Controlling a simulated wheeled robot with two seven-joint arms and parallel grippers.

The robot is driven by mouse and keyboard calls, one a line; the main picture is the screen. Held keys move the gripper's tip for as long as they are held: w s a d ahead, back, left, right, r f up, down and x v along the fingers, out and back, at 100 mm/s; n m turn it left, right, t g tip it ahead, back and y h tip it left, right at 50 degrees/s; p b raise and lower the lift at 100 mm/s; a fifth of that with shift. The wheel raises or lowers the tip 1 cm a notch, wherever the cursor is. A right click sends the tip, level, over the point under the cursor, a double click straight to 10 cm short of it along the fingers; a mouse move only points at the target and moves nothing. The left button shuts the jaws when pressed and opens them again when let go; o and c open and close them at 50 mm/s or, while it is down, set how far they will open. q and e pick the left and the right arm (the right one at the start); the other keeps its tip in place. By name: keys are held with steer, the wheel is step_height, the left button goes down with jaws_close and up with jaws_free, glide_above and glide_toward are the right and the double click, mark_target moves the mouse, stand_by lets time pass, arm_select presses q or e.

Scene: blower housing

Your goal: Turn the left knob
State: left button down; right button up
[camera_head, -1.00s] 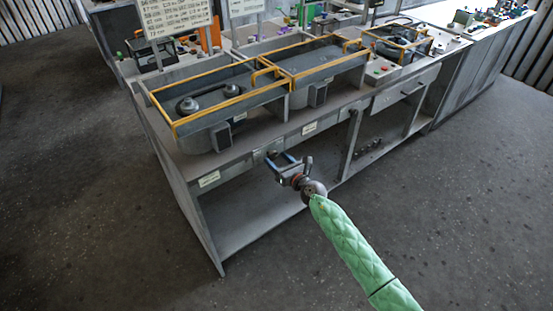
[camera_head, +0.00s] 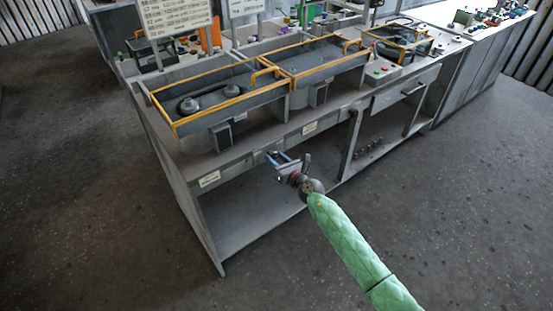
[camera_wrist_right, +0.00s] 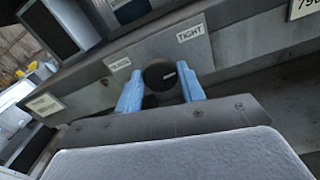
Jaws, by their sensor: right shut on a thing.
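The left knob (camera_wrist_right: 160,75) is a dark round knob with a light mark, on the front panel of the grey workbench. In the right wrist view it sits between the two blue fingers of my right gripper (camera_wrist_right: 161,92), which are shut on its sides. A label reading "TIGHT" (camera_wrist_right: 190,34) is to its upper right and another small label (camera_wrist_right: 119,64) to its upper left. In the head view my right gripper (camera_head: 279,160) reaches the bench front edge, and the knob is mostly hidden there. My left gripper is not in view.
The workbench (camera_head: 225,158) carries yellow-framed trays (camera_head: 232,92) with blower housings on top. An open lower shelf (camera_head: 250,210) lies under the bench front. A support post (camera_head: 351,140) stands right of my gripper. The floor in front is clear.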

steer(key=m+p, duration=0.3)
steer(key=m, duration=0.4)
arm_select(q)
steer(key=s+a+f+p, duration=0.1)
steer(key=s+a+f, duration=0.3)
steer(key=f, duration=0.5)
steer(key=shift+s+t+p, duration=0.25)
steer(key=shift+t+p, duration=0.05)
steer(key=shift+p, duration=0.05)
arm_select(e)
steer(key=shift+d+f+m, duration=0.1)
steer(key=shift+m, duration=2.1)
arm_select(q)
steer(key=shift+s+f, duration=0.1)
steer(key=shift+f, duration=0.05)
arm_select(e)
steer(key=o, duration=1)
steer(key=shift+c, duration=0.2)
